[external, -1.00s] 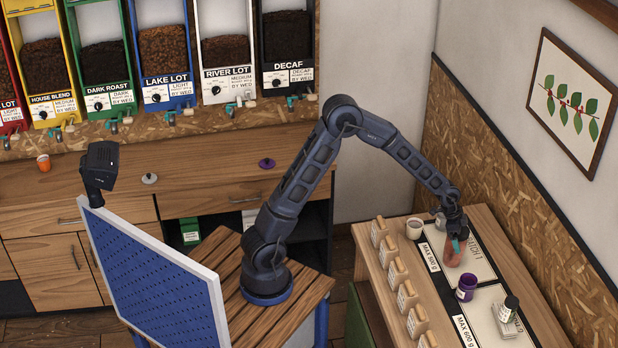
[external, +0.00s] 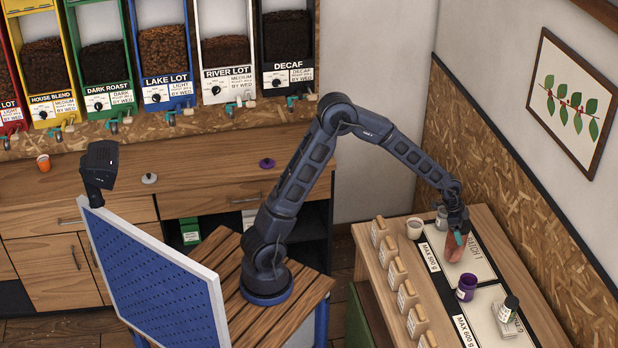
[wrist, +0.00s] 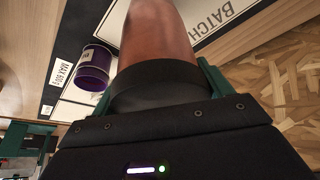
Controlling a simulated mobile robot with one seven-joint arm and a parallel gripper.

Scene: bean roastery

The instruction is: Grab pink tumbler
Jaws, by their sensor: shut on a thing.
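The pink tumbler (external: 454,248) is a tall, salmon-pink cup at the right-hand table, over the white mat marked with "BATCH" lettering. In the wrist view the tumbler (wrist: 157,35) rises from between the fingers, with a dark band near the jaws. My gripper (external: 458,232) is shut on it from above. The gripper (wrist: 160,85) also shows in the wrist view, with green fingers on both sides of the tumbler. Whether the tumbler's base touches the mat is hard to tell.
A purple jar (external: 467,287) stands close in front of the tumbler. A white cup (external: 414,228) and a grey container (external: 441,217) stand behind. Several wooden labelled blocks (external: 397,272) line the table's left side.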

